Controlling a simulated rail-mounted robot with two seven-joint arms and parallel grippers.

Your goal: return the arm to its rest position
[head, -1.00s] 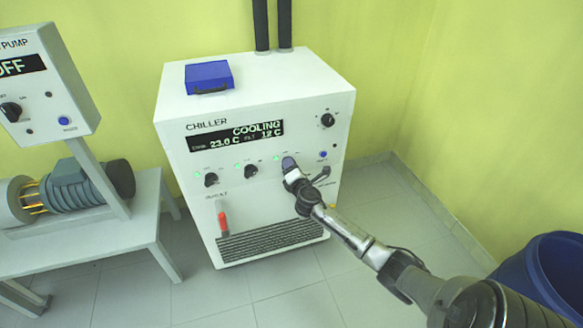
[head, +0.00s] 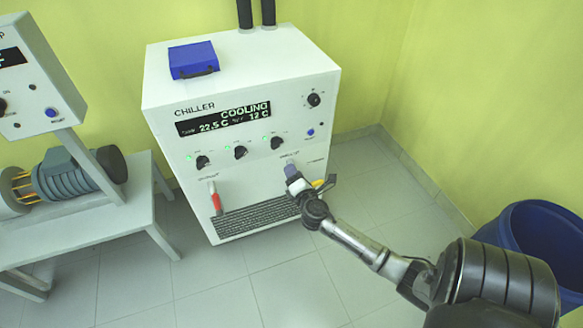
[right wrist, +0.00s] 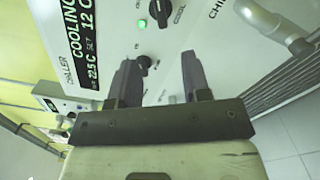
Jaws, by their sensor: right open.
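My right arm reaches in from the lower right of the head view. Its right gripper (head: 290,170) is in front of the lower right part of the chiller's front panel (head: 255,180), below the row of black knobs. In the right wrist view the right gripper (right wrist: 157,75) has its two dark fingers apart with nothing between them. The panel lies beyond the fingertips; I cannot tell whether they touch it. The chiller display (head: 223,118) reads COOLING, 22.5 C and 12 C. My left gripper is not in view.
A blue case (head: 193,60) lies on the chiller. A red-handled valve (head: 215,200) sticks out at the front left. A pump on a bench (head: 75,205) stands at the left. A blue barrel (head: 535,240) stands at the right. The floor between is clear.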

